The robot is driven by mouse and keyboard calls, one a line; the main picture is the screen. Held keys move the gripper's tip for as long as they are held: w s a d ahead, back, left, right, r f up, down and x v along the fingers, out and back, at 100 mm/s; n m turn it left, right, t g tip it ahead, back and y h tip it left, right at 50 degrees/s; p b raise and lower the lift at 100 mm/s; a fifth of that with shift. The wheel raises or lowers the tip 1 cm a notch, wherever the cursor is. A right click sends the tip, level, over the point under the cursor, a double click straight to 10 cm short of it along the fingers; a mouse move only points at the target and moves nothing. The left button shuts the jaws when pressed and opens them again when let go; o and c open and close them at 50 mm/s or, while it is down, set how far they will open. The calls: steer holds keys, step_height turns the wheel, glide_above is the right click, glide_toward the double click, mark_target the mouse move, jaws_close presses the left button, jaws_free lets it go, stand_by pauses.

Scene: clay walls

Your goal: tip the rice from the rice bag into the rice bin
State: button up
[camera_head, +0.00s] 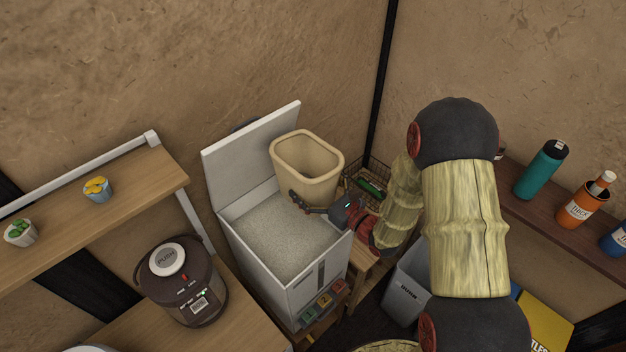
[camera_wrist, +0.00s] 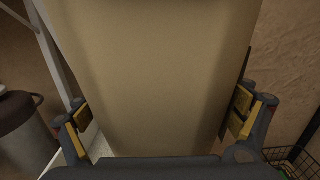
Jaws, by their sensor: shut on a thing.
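The rice bag (camera_head: 306,168) is a tan, open-topped container. It is upright, perhaps slightly tilted, above the right rear part of the rice bin. Its visible inner walls are bare; its bottom is hidden. The rice bin (camera_head: 318,275) is a white box with its lid (camera_head: 243,150) raised at the back. White rice (camera_head: 265,235) fills much of its opening. My gripper (camera_head: 312,204) is shut on the bag's lower part. In the wrist view the bag (camera_wrist: 155,70) fills the middle, with yellow-padded fingers of my gripper (camera_wrist: 163,112) on both sides.
A wire basket (camera_head: 370,180) is behind my wrist. A grey waste bin (camera_head: 405,290) stands at right. Bottles, one teal (camera_head: 541,172), line the right shelf.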

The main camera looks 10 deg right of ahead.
mark_target(324, 175)
steer(key=shift+f+b, duration=1.15)
steer(key=shift+f, duration=0.7)
steer(key=d+n, duration=0.1)
steer(key=w+r+n, duration=0.1)
steer(key=d+n+b, duration=0.1)
steer(key=shift+w+d+r+n, duration=0.3)
steer(key=shift+r+n, duration=0.1)
steer(key=shift+w+d+n+b, duration=0.15)
steer(key=shift+d+n+b, duration=0.1)
steer(key=shift+n+b, duration=0.15)
steer(key=n, duration=0.1)
steer(key=w+d+n+b, duration=0.1)
steer(key=n, duration=0.1)
steer(key=shift+d+r+b, duration=0.15)
steer(key=shift+r+b, duration=0.05)
steer(key=shift+b, duration=0.1)
steer(key=n+b, duration=0.1)
steer(key=n, duration=0.2)
steer(key=shift+d+f+n+b, duration=0.15)
steer(key=shift+n+b, duration=0.15)
steer(key=shift+b, duration=0.1)
steer(key=shift+f+n+b, duration=0.25)
steer(key=shift+n+b, duration=0.25)
steer(key=shift+b, duration=0.7)
steer(key=n+b, duration=0.1)
steer(key=b, duration=0.2)
steer(key=shift+f+n, duration=0.35)
steer(key=shift+n, duration=0.05)
